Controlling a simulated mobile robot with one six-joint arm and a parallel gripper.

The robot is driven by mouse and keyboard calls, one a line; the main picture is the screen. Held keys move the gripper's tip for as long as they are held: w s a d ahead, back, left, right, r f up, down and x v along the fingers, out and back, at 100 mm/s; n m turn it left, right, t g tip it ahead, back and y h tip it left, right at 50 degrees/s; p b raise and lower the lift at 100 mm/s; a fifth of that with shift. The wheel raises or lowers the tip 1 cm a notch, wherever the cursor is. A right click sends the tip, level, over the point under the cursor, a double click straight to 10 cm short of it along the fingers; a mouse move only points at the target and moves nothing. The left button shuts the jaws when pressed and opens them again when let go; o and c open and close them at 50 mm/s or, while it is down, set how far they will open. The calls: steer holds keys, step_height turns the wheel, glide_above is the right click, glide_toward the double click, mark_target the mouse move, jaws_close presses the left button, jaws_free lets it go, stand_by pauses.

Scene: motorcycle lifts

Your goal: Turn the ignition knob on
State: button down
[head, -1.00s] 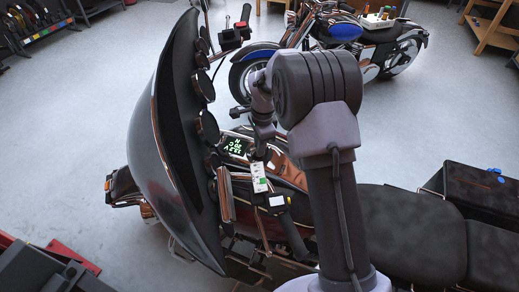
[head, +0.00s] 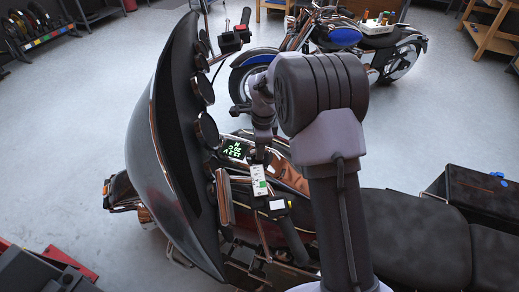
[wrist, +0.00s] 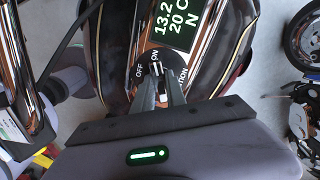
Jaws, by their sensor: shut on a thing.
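The ignition knob (wrist: 156,69) is a small dark piece on the motorcycle's console. OFF is printed to its left, ON above it, and a partly covered word ending in "TION" to its right. My gripper (wrist: 158,78) is shut on the knob, with its two dark fingers reaching up from the bottom of the wrist view. The knob seems to point towards ON, but the fingers hide much of it. In the head view, my arm stands over the console and the knob cannot be made out.
A lit display (wrist: 183,25) with green figures sits just above the knob; it also shows in the head view (head: 236,151). The dark windshield (head: 172,140) rises left of my arm. A handlebar grip (head: 293,240) is close below. Another motorcycle (head: 340,40) stands behind.

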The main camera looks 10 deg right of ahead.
mark_target(263, 162)
steer(key=c, duration=1.4)
jaws_free()
steer(key=shift+o, duration=0.2)
step_height(263, 162, up, 17)
steer(key=s+p, duration=0.1)
steer(key=p, duration=0.3)
steer(key=shift+s+d+r+p, duration=0.2)
steer(key=shift+s+d+p, duration=0.15)
steer(key=shift+p, duration=0.05)
